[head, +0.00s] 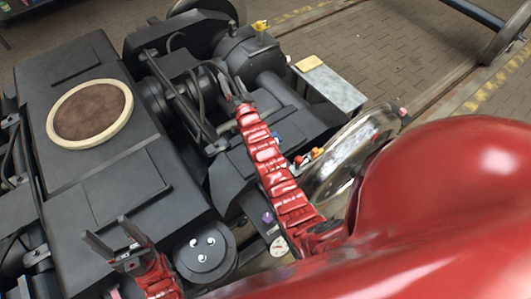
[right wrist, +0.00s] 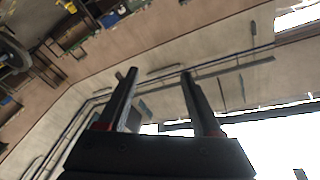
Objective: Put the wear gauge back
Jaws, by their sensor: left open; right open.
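I cannot pick out the wear gauge for certain in either view. Small coloured items, an orange one (head: 317,153) and a red one (head: 298,160), sit beside the shiny wheel (head: 375,128), too small to identify. My left gripper (head: 106,229) is open and empty, over the near part of the dark bogie frame (head: 125,190). My right gripper (head: 231,80) reaches across the bogie towards its far side, open. In the right wrist view my right gripper (right wrist: 159,74) has its fingers apart with nothing between them.
A round cream-rimmed tray with a brown inside (head: 128,121) lies on the bogie's flat top. A grey cabinet (head: 335,90) with a yellow pad (head: 309,62) stands beyond the bogie. A yellow item (head: 261,26) stands on the far housing. Brick floor (head: 385,45) lies open beyond.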

